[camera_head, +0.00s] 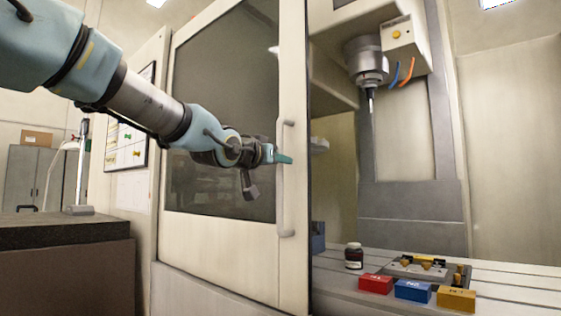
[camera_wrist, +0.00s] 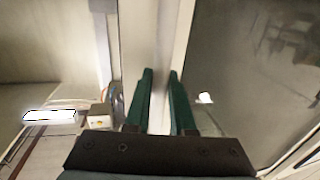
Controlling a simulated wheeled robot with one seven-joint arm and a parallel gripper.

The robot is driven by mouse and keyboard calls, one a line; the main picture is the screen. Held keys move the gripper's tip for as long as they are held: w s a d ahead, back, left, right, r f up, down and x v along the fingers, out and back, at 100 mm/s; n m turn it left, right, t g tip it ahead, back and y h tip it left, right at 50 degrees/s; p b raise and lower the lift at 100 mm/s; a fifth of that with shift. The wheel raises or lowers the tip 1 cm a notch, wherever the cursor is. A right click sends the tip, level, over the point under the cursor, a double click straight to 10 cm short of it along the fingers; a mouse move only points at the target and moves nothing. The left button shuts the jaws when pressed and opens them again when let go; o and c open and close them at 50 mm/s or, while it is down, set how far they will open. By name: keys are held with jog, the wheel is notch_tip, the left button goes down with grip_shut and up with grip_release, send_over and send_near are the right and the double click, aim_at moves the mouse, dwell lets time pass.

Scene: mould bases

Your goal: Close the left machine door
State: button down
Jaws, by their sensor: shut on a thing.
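The left machine door (camera_head: 293,85) is a cream panel with a large dark window, on the left side of the machine in the head view. To the right of its edge the machine interior is open to view. A pale vertical bar handle (camera_head: 282,205) runs along the door's right edge. My gripper (camera_head: 284,159) has its green fingers at the upper half of the handle, shut on it. In the wrist view, the green fingers of my gripper (camera_wrist: 162,75) stand on both sides of the pale handle bar (camera_wrist: 158,100); the exact contact is hard to see.
Inside the machine a spindle (camera_head: 367,62) hangs above the bed. A dark jar (camera_head: 354,256), a red block (camera_head: 376,285), a blue block (camera_head: 413,291) and a yellow block (camera_head: 456,299) stand on the bed. A dark-topped table (camera_head: 65,232) is at the left.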

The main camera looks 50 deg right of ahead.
jog(key=shift+s+d, duration=0.1)
jog(key=shift+s, duration=0.3)
jog(key=c, duration=1)
grip_release()
jog(key=shift+o, duration=1.2)
jog(key=shift+w, duration=0.1)
jog(key=s+a+p, duration=0.1)
jog(key=a+p, duration=0.2)
jog(key=a, duration=0.7)
jog(key=shift+s+a, duration=0.25)
jog(key=shift+a, duration=0.15)
